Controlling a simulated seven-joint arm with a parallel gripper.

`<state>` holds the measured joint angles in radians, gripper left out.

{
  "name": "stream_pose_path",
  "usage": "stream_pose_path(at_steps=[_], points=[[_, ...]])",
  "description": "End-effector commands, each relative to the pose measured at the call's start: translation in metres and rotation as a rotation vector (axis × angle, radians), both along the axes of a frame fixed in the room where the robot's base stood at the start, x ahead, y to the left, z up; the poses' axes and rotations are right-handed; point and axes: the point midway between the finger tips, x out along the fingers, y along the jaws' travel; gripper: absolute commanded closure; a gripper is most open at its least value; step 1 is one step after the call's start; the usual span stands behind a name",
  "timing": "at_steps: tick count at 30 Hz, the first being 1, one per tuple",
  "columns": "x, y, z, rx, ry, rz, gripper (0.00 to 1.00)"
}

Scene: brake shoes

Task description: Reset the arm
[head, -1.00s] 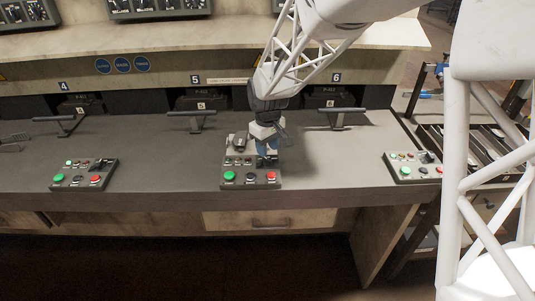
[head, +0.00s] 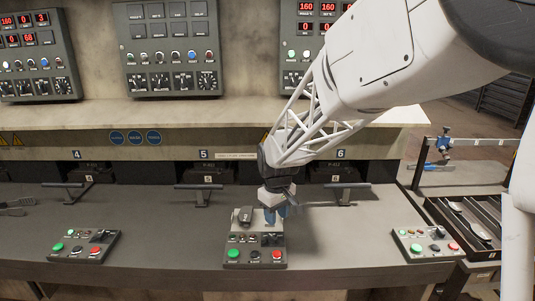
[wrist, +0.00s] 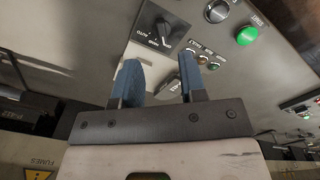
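My gripper (head: 275,217) is above the back part of the control box (head: 256,258) in front of station 5. In the wrist view its two blue fingers (wrist: 165,82) stand apart with nothing held between them. The control box (wrist: 185,30) also shows beyond the fingers in the wrist view, with a black rotary switch (wrist: 162,35), a green button (wrist: 247,36) and a black button (wrist: 216,11). The fingers hide part of the box. In the head view the box's green button (head: 233,254) and red button (head: 277,255) are in plain sight.
Similar control boxes stand at left (head: 85,245) and right (head: 427,245) on the grey bench (head: 165,245). Handles at stations 4 (head: 70,190), 5 (head: 200,192) and 6 (head: 345,190) stand behind. A shelf (head: 60,117) and instrument panels (head: 170,45) rise above. A tray with dark parts (head: 470,225) is at right.

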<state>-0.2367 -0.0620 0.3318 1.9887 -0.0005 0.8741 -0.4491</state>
Motion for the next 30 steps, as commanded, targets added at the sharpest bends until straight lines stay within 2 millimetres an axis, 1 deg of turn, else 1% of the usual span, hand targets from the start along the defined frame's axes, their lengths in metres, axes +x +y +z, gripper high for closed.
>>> stream_pose_path(at_steps=[4,7,15,17,24,30], points=[[-0.019,-0.016,0.018,0.004,-0.017,-0.048,0.62],[-0.037,-0.029,0.032,0.008,-0.03,-0.091,0.62],[-0.095,-0.066,0.067,0.018,-0.072,-0.225,0.62],[-0.108,-0.074,0.073,0.021,-0.081,-0.255,0.62],[-0.163,-0.101,0.093,0.033,-0.118,-0.373,0.62],[-0.21,-0.12,0.102,0.043,-0.147,-0.471,0.62]])
